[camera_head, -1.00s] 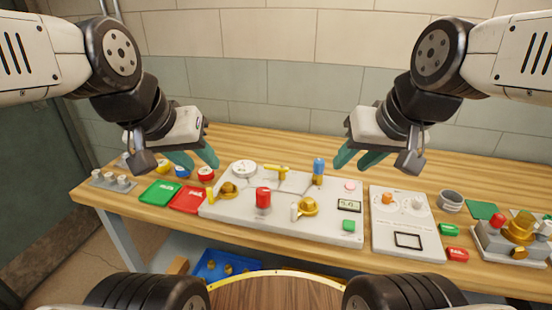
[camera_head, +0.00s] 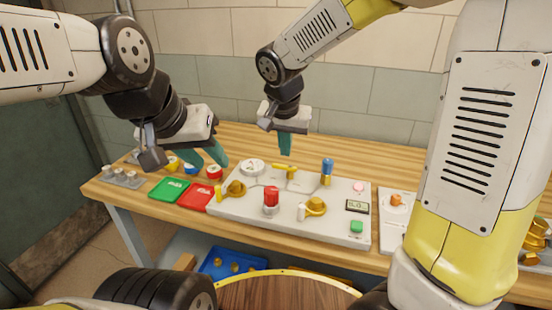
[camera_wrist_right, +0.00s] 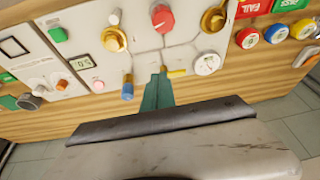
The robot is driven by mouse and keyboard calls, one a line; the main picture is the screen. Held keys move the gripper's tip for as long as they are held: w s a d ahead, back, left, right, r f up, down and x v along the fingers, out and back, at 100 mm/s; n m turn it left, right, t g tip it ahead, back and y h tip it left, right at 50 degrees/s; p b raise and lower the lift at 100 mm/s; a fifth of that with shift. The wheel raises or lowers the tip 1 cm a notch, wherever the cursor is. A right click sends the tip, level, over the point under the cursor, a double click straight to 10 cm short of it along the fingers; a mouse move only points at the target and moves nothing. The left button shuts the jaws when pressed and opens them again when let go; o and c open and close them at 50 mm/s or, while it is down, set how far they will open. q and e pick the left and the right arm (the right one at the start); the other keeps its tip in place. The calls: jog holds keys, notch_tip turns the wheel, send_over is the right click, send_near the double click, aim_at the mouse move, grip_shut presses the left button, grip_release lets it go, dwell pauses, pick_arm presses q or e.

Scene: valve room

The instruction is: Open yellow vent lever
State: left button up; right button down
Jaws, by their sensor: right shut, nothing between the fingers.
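A yellow lever (camera_head: 284,167) lies across the back middle of the white panel (camera_head: 335,237). It also shows in the right wrist view (camera_wrist_right: 177,73), just beside my fingertips. My right gripper (camera_head: 286,153) is shut and empty, pointing down over the back of the panel close to the lever. In the right wrist view its teal fingers (camera_wrist_right: 158,75) are together and hide part of the area by the lever; I cannot tell if they touch it. My left gripper (camera_head: 207,158) is open and empty above the left side of the table.
A round white gauge (camera_head: 252,167) is left of the lever and a blue-topped fitting (camera_head: 327,168) right of it. A red knob (camera_head: 271,197) and brass valves (camera_head: 315,206) stand in front. Green (camera_head: 169,189) and red trays lie left.

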aim_at(284, 167)
jog(key=w+a+f, duration=0.2)
jog(key=a+f, duration=0.1)
jog(key=a, duration=0.2)
jog(key=shift+a+f+h, duration=0.15)
jog(key=shift+f+h, duration=0.1)
jog(key=shift+h, duration=0.15)
jog(key=shift+w+f, duration=0.1)
jog(key=shift+w, duration=0.05)
jog(key=x, duration=1)
jog(key=shift+w+f, duration=0.1)
jog(key=shift+w, duration=0.1)
jog(key=shift+w+d+r, duration=0.1)
jog(key=shift+w+d, duration=0.1)
jog(key=shift+w, duration=0.4)
jog(key=shift+w+d+r, duration=0.1)
jog(key=shift+w+d, duration=0.1)
jog(key=shift+w, duration=0.45)
jog(key=shift+w+d, duration=0.1)
jog(key=shift+w, duration=0.45)
